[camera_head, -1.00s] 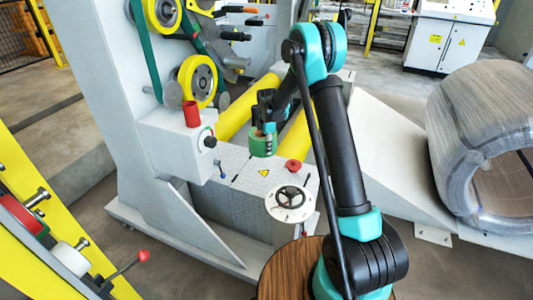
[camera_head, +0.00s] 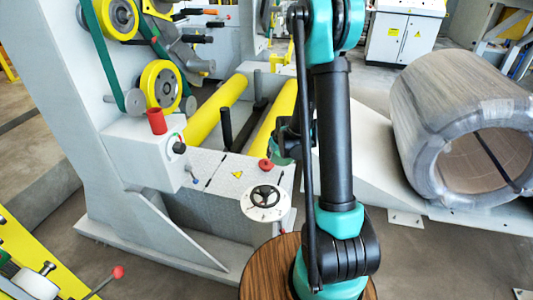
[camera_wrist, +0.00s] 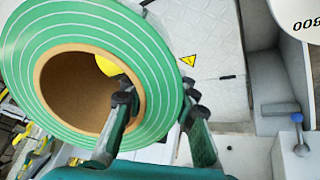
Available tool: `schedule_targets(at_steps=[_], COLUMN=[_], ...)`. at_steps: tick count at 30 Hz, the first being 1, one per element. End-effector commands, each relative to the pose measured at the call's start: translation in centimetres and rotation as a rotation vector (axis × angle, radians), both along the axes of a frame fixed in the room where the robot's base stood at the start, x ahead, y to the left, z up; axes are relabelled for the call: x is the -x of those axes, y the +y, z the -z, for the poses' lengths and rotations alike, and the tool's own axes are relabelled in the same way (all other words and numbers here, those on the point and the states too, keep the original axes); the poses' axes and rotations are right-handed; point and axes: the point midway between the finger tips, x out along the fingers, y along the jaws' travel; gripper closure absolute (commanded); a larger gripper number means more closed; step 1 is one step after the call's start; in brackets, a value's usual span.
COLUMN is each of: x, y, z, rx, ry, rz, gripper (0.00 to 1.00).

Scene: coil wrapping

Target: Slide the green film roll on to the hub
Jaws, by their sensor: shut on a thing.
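The green film roll (camera_wrist: 158,70) fills the upper left of the wrist view, with pale rings and a brown cardboard core (camera_wrist: 60,95). My gripper (camera_wrist: 157,95) is shut on its wall, one finger inside the core and the other outside. In the head view my gripper (camera_head: 283,146) is mostly hidden behind my arm, above the machine's grey deck; the green there is too small to separate roll from gripper. A white peg (camera_head: 47,268) on the yellow frame at the lower left may be the hub; I cannot tell for certain.
A black upright post (camera_head: 226,126) stands between yellow rollers (camera_head: 217,108). A red cylinder (camera_head: 156,121) stands on a white box. A handwheel (camera_head: 265,197) and red button (camera_head: 265,164) are on the deck.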

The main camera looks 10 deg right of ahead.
Motion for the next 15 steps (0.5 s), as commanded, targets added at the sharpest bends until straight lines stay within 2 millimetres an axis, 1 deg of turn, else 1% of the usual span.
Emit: schedule_targets(at_steps=[3, 7, 15], x=[0.4, 0.3, -0.9], y=[-0.2, 0.2, 2.5], z=[-1.0, -2.4, -6.2], rx=[-0.013, -0.027, -0.072], ry=[-0.081, -0.168, -0.323], rz=[0.064, 0.077, -0.043], gripper=[1.00, 1.00, 1.00])
